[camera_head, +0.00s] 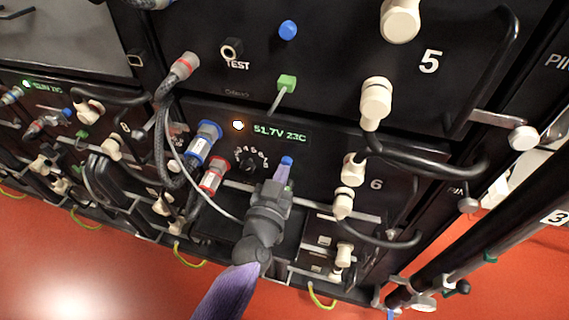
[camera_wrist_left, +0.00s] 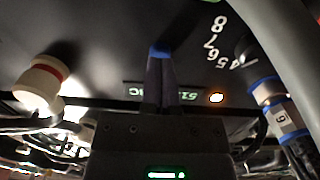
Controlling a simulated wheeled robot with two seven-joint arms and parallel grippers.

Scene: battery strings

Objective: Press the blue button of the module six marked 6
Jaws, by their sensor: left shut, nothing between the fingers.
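Module six is a black panel marked 6 (camera_head: 376,184), with a lit green display (camera_head: 279,134) reading 51.7V 23C. Its blue button (camera_head: 287,160) shows just past the tips of my left gripper (camera_head: 284,171). The left gripper is shut and empty, its fingers pointing at the button. In the left wrist view the blue button (camera_wrist_left: 159,49) sits right at the tips of the shut fingers (camera_wrist_left: 161,62), which hide part of it and of the display. I cannot tell whether the tips touch it. My right gripper is out of view.
A dial (camera_head: 248,160) and blue-ringed (camera_head: 204,141) and red-ringed (camera_head: 214,175) plugs with cables stand left of the fingers. Cream connectors (camera_head: 353,167) with a black cable are on the right. Module 5 (camera_head: 430,61) is above, with another blue button (camera_head: 288,30).

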